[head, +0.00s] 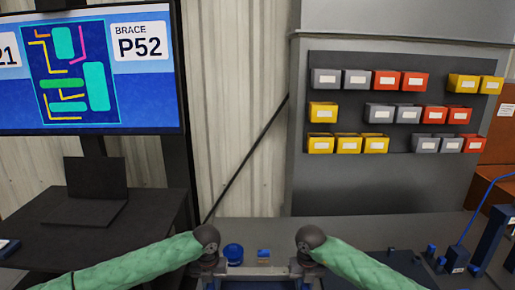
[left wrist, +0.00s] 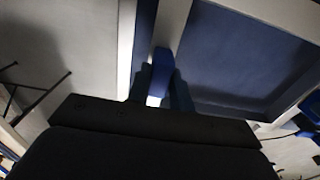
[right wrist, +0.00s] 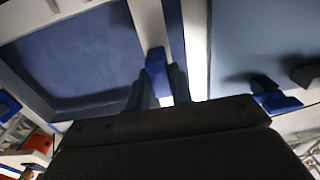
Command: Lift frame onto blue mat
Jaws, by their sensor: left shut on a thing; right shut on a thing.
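The frame is a pale rectangular one; its far bar (head: 258,271) shows at the bottom of the head view, between my grippers. In the left wrist view its pale bars (left wrist: 262,14) surround a blue surface (left wrist: 235,60), probably the blue mat. The right wrist view also shows the pale bar (right wrist: 149,22) and the blue surface (right wrist: 75,62). My left gripper (left wrist: 160,88) and right gripper (right wrist: 158,85) are each shut on a blue grip piece at opposite sides of the frame. Whether the frame touches the mat is unclear.
A blue round container (head: 233,253) and a small blue block (head: 263,253) lie just beyond the frame. Blue fixtures (head: 457,258) stand at right on the bench. A laptop (head: 97,190) sits on a dark table at left. Bins (head: 386,80) hang behind.

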